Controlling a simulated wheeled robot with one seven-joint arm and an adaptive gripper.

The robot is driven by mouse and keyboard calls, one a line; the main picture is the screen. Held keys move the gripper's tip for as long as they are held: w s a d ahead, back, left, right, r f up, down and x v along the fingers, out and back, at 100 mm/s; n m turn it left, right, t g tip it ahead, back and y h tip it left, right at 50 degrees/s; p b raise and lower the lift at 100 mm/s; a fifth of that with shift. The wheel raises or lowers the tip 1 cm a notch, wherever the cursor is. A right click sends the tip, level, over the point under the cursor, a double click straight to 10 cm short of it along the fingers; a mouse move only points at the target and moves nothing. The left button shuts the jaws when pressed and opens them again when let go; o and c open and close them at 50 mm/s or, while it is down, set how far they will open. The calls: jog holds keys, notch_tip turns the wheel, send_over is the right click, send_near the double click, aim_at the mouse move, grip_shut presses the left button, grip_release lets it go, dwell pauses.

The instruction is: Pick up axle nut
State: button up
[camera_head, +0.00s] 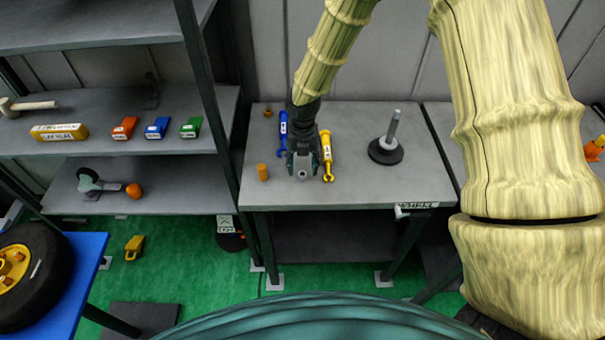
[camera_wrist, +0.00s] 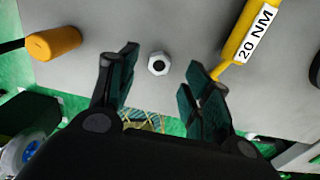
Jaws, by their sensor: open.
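The axle nut (camera_wrist: 158,64) is a small silver hexagonal nut with a dark centre hole. It lies on the grey workbench (camera_wrist: 125,20) in the wrist view, a little beyond and between my fingertips. In the head view the nut (camera_head: 302,174) shows as a small pale spot at the tip of my gripper. My gripper (camera_wrist: 160,75) is open and empty, with one dark green finger on each side of the nut's line. In the head view my gripper (camera_head: 303,160) hangs above the front part of the bench, pointing down.
A yellow wrench (camera_head: 327,157) marked 20 NM lies close right of my gripper. A blue wrench (camera_head: 282,133) lies close left. An orange cylinder (camera_head: 262,172) stands further left. A black disc with an upright rod (camera_head: 387,150) stands to the right. The bench's front edge is near.

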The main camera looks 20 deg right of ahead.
aim_at(303, 171)
jog(key=shift+f+p, duration=0.4)
jog(key=shift+f, duration=1.3)
jog(key=shift+c, duration=0.5)
jog(key=c, duration=0.9)
